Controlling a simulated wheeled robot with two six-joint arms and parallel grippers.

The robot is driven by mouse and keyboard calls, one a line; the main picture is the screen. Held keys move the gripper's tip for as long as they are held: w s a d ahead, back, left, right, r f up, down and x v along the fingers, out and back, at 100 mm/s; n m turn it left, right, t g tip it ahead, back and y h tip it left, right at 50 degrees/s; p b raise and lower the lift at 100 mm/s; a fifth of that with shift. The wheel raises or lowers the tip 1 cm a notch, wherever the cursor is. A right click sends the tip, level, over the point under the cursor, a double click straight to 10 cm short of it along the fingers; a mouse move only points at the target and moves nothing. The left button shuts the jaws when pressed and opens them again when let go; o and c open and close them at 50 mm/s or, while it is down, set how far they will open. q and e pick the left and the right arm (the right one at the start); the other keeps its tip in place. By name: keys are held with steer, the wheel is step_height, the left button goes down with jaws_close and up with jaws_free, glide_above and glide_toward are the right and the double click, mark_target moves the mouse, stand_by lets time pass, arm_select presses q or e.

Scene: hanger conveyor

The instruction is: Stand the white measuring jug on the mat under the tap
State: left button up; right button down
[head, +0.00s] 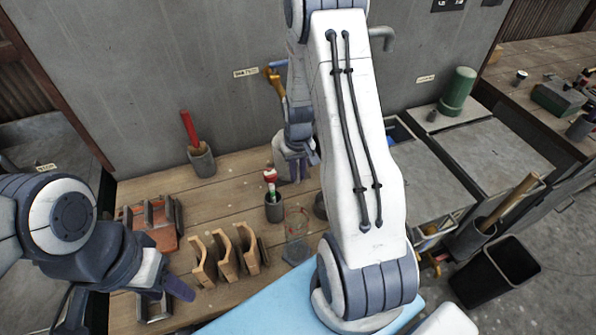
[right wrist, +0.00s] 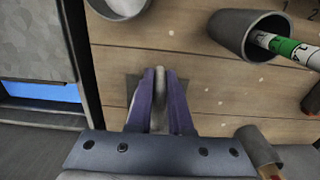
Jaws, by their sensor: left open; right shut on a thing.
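My right gripper (head: 297,176) points down near the wall at the back of the wooden bench. In the right wrist view its fingers (right wrist: 162,78) are shut on a narrow pale part that appears to belong to the white measuring jug (right wrist: 159,92). Most of the jug is hidden by the fingers. A dark square mat (right wrist: 132,84) shows behind the fingertips; I cannot tell whether the jug touches it. The tap (head: 275,84), brass with a blue lever, is on the wall above my right gripper. My left gripper (head: 166,287) is open and empty at the front left.
A cup (head: 275,207) with a red, white and green item stands near my right gripper. A clear jug (head: 297,238) is in front. A red-handled tool stands in a grey pot (head: 202,160). Wooden holders (head: 227,253) line the front. Another spout (head: 386,36) is right.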

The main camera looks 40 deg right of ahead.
steer(key=shift+f, duration=0.1)
steer(key=c, duration=0.8)
jaws_free()
steer(key=shift+c, duration=0.2)
steer(key=shift+r, duration=0.55)
step_height(320, 180, up, 11)
steer(key=b, duration=0.2)
steer(key=shift+s, duration=0.15)
steer(key=shift+r, duration=0.15)
